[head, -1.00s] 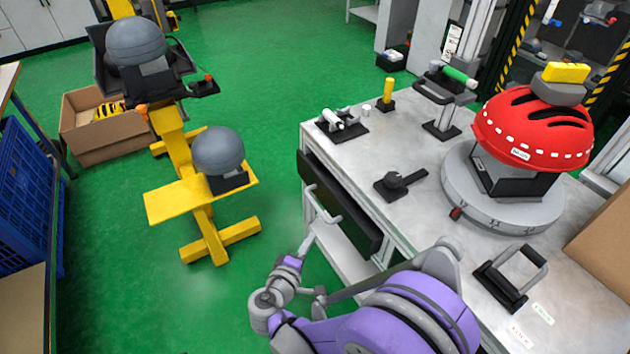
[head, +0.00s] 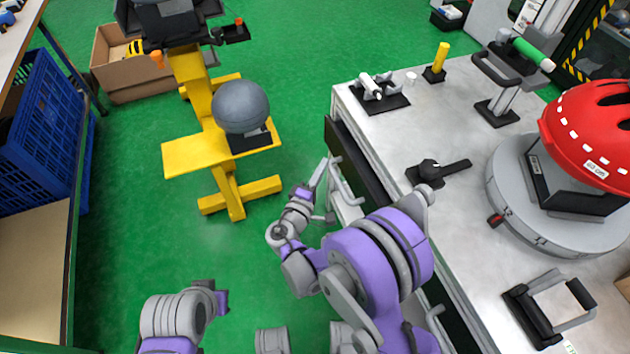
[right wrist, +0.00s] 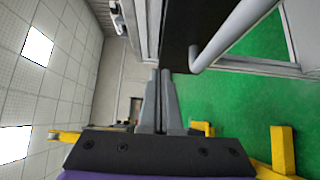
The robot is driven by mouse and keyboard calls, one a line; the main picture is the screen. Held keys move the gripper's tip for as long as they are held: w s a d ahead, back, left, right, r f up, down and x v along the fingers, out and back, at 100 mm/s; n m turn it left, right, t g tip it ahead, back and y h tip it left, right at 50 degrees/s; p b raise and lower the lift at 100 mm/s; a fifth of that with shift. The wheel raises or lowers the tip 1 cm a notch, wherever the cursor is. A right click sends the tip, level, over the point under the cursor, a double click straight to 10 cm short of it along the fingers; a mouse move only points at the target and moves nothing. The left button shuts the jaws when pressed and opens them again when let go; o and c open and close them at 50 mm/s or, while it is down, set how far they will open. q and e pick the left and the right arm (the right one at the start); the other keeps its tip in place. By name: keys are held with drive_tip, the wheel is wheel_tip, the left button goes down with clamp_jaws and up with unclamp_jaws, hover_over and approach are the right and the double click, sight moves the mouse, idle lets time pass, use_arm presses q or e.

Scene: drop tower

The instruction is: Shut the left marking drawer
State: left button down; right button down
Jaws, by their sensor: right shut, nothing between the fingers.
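The left marking drawer (head: 357,160) shows as a long dark panel along the left side of the grey workbench. It seems to stand out a little past the bench top's edge; my arm hides its near end, and how far it is out is unclear. A pale bar handle (head: 350,188) is on its outer side, also large at upper right in the right wrist view (right wrist: 235,35). My right gripper (head: 321,172) is beside the handle, on its floor side. Its fingers (right wrist: 160,75) are together and empty, with the bar to their right, apart from them. My left gripper is out of view.
The workbench (head: 455,130) carries a red helmet (head: 590,130) on a round turntable, a black lever (head: 440,172) and a frame handle (head: 550,305). A yellow stand (head: 220,150) with a grey ball is left of my gripper. Green floor lies free between them.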

sight(348, 156)
drive_tip(key=w+d, duration=0.2)
drive_tip(key=d, duration=0.1)
drive_tip(key=shift+w+d+b, duration=0.25)
drive_tip(key=shift+d+b, duration=0.05)
drive_tip(key=shift+w+d, duration=0.15)
drive_tip(key=shift+d, duration=0.45)
drive_tip(key=shift+d, duration=0.1)
drive_tip(key=shift+w+d, duration=0.2)
drive_tip(key=shift+d, duration=0.4)
drive_tip(key=shift+w+d, duration=0.15)
drive_tip(key=shift+d, duration=0.45)
drive_tip(key=shift+a, duration=0.1)
